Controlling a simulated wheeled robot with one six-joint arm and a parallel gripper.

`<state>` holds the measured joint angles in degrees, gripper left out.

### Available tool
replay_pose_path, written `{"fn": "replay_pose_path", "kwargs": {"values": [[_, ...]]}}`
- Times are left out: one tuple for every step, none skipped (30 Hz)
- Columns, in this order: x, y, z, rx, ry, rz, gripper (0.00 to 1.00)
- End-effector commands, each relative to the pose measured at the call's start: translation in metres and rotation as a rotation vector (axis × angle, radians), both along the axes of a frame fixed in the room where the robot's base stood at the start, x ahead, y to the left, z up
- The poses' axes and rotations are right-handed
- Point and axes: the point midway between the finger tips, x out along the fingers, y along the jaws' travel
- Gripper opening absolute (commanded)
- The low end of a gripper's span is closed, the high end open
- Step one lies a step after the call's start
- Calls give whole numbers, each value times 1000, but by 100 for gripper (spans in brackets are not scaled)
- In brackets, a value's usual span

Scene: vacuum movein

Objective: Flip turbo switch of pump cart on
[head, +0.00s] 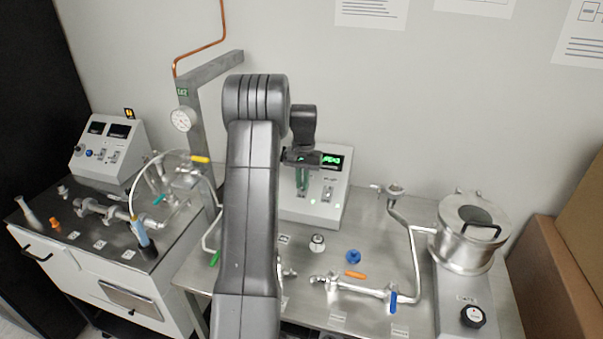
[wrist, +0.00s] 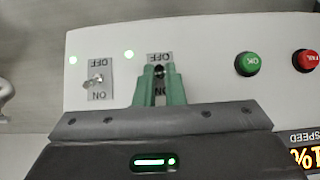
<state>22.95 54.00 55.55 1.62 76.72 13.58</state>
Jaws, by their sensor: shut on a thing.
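My gripper (head: 302,180) reaches down to the front of a white control box (head: 328,210) on the steel bench. In the wrist view, its green fingers (wrist: 160,82) are closed around a toggle switch (wrist: 159,71), whose lever is mostly hidden between them. That switch's plate reads OFF at the picture's top and ON below, upside down. A green lamp (wrist: 129,54) beside it is lit. A second toggle switch (wrist: 97,80) sits to the left with its own lit green lamp (wrist: 73,60). The turbo label is not readable.
A green OK button (wrist: 247,64) and a red FAIL button (wrist: 306,62) lie right of the held switch. Metal piping with a blue-handled valve (head: 393,301) and a steel chamber (head: 467,240) stand at right. A cart (head: 150,285) with another control box (head: 108,150) stands at left.

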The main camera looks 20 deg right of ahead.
Motion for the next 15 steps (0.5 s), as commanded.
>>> {"fn": "replay_pose_path", "kwargs": {"values": [[3,-2,3,22,29,-1,0],[4,-3,2,36,48,-2,0],[5,-4,2,54,71,-2,0],[5,-4,1,68,89,-2,0],[6,-5,1,81,106,-2,0],[7,-6,0,97,129,-2,0],[8,-6,1,108,143,-1,0],[8,-7,0,119,158,-1,0],[9,-7,0,134,176,-1,0],[10,-7,0,144,190,-1,0],[10,-8,0,152,201,-1,0],[11,-8,0,164,216,-1,0],[11,-8,0,171,228,0,0],[12,-9,0,178,236,0,0],[12,-9,0,187,248,-1,0]]}}
